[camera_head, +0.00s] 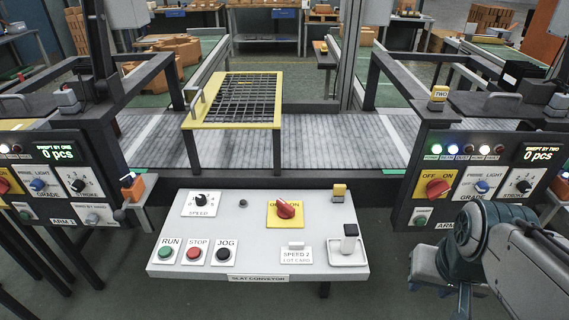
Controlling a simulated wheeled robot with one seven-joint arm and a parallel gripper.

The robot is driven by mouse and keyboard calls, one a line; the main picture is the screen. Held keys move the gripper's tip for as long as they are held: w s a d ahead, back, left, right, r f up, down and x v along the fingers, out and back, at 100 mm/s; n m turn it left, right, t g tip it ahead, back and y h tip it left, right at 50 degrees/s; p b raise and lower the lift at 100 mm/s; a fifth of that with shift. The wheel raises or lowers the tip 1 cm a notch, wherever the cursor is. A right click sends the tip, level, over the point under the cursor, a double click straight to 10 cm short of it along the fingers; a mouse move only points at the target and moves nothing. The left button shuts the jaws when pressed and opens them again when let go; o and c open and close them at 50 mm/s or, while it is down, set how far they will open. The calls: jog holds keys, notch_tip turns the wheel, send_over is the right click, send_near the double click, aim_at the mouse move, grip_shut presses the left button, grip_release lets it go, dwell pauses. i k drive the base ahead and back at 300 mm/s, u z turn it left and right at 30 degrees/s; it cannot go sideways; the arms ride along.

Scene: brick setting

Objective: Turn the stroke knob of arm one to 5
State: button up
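The arm one panel (55,190) is the dark control box at the left, with ARM 1 on its lower edge. Its stroke knob (78,186) is a small black knob on a white plate marked STROKE, with small numbers around it. The number it points to is too small to read surely. My arm (490,240) shows at the lower right, in front of the other panel and far from the arm one panel. I cannot make out my gripper's fingers.
A sloping slat conveyor console (258,245) with buttons and a red knob stands in the middle. A similar panel (480,175) with its own stroke knob (523,187) is at the right. The conveyor (330,140) runs behind, under a yellow-framed mesh guard (278,140). Floor shows between the stations.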

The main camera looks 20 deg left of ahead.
aim_at(77, 186)
jog(key=u, duration=2.2)
jog(key=k, duration=0.5)
jog(key=u, duration=1.15)
jog(key=i, duration=1.1)
jog(key=z, duration=0.55)
jog(key=i, duration=0.45)
jog(key=z, duration=0.5)
